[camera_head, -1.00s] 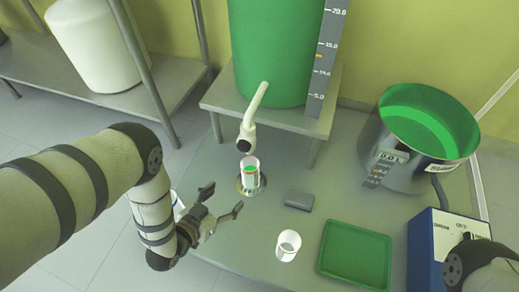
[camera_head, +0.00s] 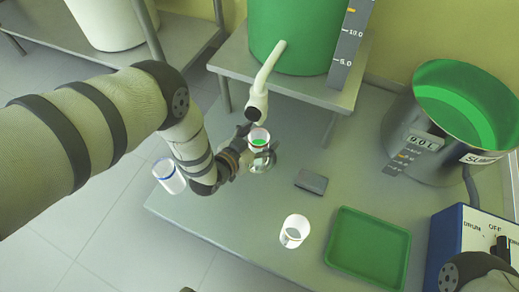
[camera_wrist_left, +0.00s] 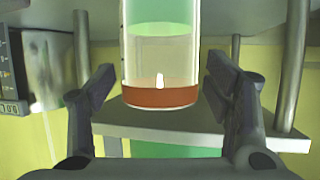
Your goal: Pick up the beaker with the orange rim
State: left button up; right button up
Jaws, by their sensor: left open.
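The beaker with the orange rim (camera_head: 260,137) stands under the white spout in the head view, with green contents. The left wrist view shows its orange band (camera_wrist_left: 160,97) and clear wall with green inside. My left gripper (camera_head: 256,146) is at the beaker, its fingers on either side of it. In the left wrist view the open fingers (camera_wrist_left: 158,85) show a gap to the beaker on both sides. My right gripper is out of view.
A white spout (camera_head: 262,85) hangs close above the beaker from the green tank (camera_head: 292,40). A blue-rimmed beaker (camera_head: 168,177), a white beaker (camera_head: 294,232), a grey block (camera_head: 311,181) and a green tray (camera_head: 368,250) are around. A metal pot (camera_head: 455,120) stands right.

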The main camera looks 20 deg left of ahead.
pick_arm(q)
jog(key=c, duration=1.7)
